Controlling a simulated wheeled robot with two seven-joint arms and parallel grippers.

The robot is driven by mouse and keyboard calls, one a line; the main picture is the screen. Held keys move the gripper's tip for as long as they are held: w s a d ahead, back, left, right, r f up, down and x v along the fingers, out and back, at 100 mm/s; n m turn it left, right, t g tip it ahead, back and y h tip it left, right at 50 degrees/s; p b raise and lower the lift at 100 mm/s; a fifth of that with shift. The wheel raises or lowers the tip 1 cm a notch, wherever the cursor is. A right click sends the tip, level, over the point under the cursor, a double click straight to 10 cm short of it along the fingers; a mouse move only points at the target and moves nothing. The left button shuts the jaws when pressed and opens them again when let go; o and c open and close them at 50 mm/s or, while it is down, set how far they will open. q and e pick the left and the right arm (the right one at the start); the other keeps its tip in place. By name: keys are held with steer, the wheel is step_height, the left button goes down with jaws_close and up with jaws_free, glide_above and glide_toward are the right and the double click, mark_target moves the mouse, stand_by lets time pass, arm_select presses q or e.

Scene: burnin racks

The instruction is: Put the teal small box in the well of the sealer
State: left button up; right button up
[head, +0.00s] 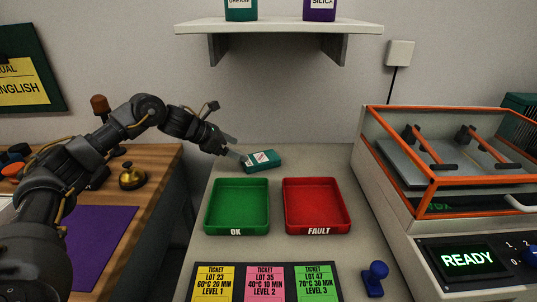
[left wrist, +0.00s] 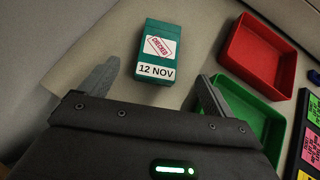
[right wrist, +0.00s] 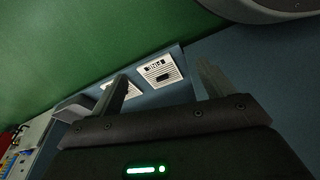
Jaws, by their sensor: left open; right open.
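The teal small box (head: 262,160) lies on the grey bench behind the trays. In the left wrist view the box (left wrist: 158,50) shows a red "CHECKED" stamp and a "12 NOV" label. My left gripper (head: 236,149) is open and empty, just left of the box; in its wrist view the box is ahead, between the lines of the two fingers. A machine (head: 450,180) with an orange-edged clear cover and a "READY" display stands at the right; I cannot tell its well apart. My right gripper (right wrist: 165,80) is open and empty, away from the bench.
A green OK tray (head: 237,232) and a red FAULT tray (head: 317,232) stand in front of the box. Ticket cards (head: 264,283) and a blue knob (head: 375,278) are at the front. A shelf (head: 278,27) hangs above. The right wrist view shows labelled panels (right wrist: 158,72).

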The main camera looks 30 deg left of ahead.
mark_target(260, 158)
arm_select(q)
steer(key=shift+d+f, duration=0.1)
steer(key=shift+d, duration=0.05)
steer(key=x, duration=0.4)
steer(key=shift+w+d, duration=0.2)
steer(key=shift+d, duration=0.05)
steer(key=shift+w+d+f, duration=0.3)
steer(key=shift+w+f, duration=0.05)
steer(key=shift+f, duration=0.1)
steer(key=x, duration=0.3)
steer(key=shift+w+f+p, duration=0.2)
steer(key=shift+w+p, duration=0.1)
steer(key=shift+w, duration=0.05)
steer(key=shift+w+d+f, duration=0.25)
steer(key=shift+f, duration=0.05)
arm_select(e)
steer(key=shift+s+f, duration=0.35)
steer(key=shift+f, duration=0.35)
arm_select(q)
steer(key=c, duration=1.2)
arm_select(e)
steer(key=shift+w+r, duration=0.1)
steer(key=shift+r, duration=0.05)
arm_select(q)
steer(key=shift+r, duration=0.1)
